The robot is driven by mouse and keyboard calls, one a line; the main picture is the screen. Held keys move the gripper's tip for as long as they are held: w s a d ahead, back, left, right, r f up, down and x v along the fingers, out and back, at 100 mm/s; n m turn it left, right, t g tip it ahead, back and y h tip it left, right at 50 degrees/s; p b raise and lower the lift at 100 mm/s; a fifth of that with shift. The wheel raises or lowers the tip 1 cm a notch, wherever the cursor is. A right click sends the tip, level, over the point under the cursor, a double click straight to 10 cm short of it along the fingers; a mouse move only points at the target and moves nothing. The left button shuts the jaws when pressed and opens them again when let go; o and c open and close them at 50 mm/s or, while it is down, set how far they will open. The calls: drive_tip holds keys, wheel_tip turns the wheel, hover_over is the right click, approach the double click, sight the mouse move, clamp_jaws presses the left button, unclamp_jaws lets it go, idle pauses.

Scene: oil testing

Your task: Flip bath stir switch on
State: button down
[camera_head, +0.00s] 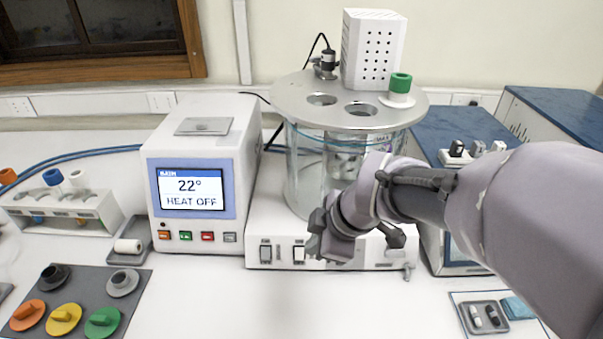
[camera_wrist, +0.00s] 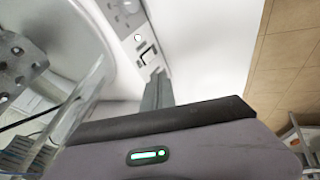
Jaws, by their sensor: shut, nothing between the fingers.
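The bath is a clear glass vessel (camera_head: 305,170) under a round grey lid (camera_head: 290,92), standing on a white base (camera_head: 375,255). The base's front panel has two rocker switches side by side: a left one (camera_head: 265,253) and a right one (camera_head: 299,253). I cannot read their labels or tell which is for stirring. My gripper (camera_head: 316,246) is shut and empty, its tip just right of the right switch; contact cannot be told. In the wrist view the shut fingers (camera_wrist: 158,90) point at the panel, close to a dark-framed switch (camera_wrist: 147,55). My arm hides the panel's middle.
A white heater unit (camera_head: 195,180) with a screen reading 22° and HEAT OFF stands left of the bath. A blue-topped instrument (camera_head: 440,130) stands right. A grey mat with coloured knobs (camera_head: 75,280) lies front left. A small tray (camera_head: 485,318) lies front right. The front middle bench is clear.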

drive_tip(key=v, duration=0.3)
drive_tip(key=shift+r+p, duration=0.1)
drive_tip(key=shift+p, duration=0.2)
drive_tip(key=shift+s, duration=0.1)
drive_tip(key=s+d+r+m+t+h, duration=0.1)
drive_tip(key=s+d+r+m, duration=0.1)
drive_tip(key=s+m, duration=0.5)
drive_tip(key=s+d+r+m, duration=0.1)
drive_tip(key=s+d+m, duration=0.2)
drive_tip(key=s+m, duration=0.5)
drive_tip(key=m, duration=0.6)
drive_tip(key=shift+s+d+r+t+h, duration=0.2)
drive_tip(key=shift+d+r+t+h, duration=0.1)
drive_tip(key=shift+r+t+h, duration=0.1)
